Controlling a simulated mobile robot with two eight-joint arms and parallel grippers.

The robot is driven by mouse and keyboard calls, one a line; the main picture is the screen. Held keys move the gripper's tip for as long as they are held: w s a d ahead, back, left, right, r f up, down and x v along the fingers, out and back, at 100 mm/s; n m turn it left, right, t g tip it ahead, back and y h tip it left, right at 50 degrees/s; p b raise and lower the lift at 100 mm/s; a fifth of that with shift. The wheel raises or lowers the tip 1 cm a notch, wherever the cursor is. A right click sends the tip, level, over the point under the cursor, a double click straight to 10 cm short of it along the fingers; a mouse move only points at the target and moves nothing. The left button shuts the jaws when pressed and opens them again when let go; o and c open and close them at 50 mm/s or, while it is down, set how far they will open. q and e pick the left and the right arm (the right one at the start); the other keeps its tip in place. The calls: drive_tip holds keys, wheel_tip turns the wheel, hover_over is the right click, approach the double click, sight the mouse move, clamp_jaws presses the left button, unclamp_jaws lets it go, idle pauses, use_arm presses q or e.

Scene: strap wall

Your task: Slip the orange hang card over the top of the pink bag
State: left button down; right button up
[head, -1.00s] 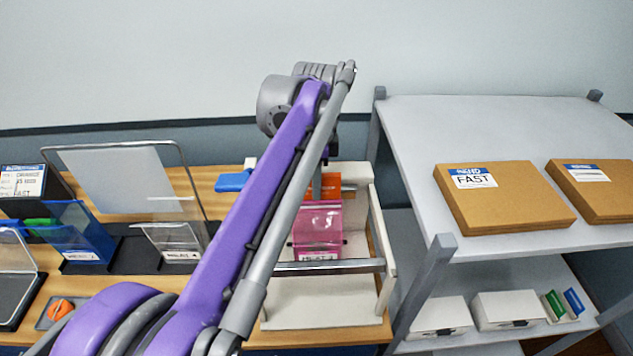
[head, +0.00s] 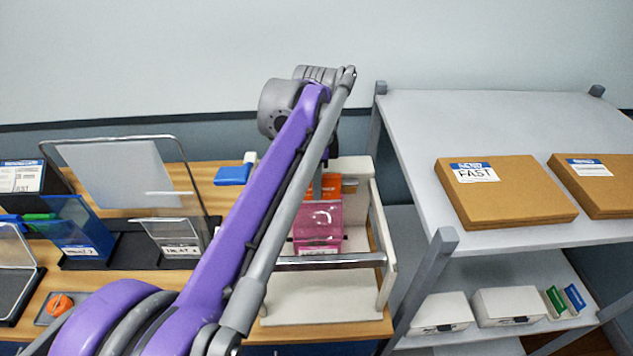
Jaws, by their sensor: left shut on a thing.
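The pink bag (head: 318,222) stands upright in a white rack behind its metal front bar. It is see-through, with a white label low on its front. The orange hang card (head: 325,187) shows just above and behind the top of the bag. My left gripper (head: 318,186) comes down from above at the card, mostly hidden behind my purple arm, and is shut on the card. I cannot tell whether the card is around the bag's top or only behind it. My right gripper is not in view.
The white rack (head: 320,311) has a metal bar (head: 330,261) across its front. A grey shelf unit (head: 480,115) with brown boxes (head: 505,192) stands close on the right. Clear stands and a blue bin (head: 75,235) fill the left of the wooden table.

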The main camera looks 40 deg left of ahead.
use_arm(q)
drive_tip(key=shift+f, duration=0.2)
drive_tip(key=shift+f+b, duration=0.3)
drive_tip(key=shift+f, duration=0.25)
drive_tip(key=shift+f, duration=0.5)
idle(0.7)
drive_tip(key=c, duration=0.7)
unclamp_jaws()
drive_tip(key=shift+o, duration=0.2)
drive_tip(key=shift+r, duration=0.15)
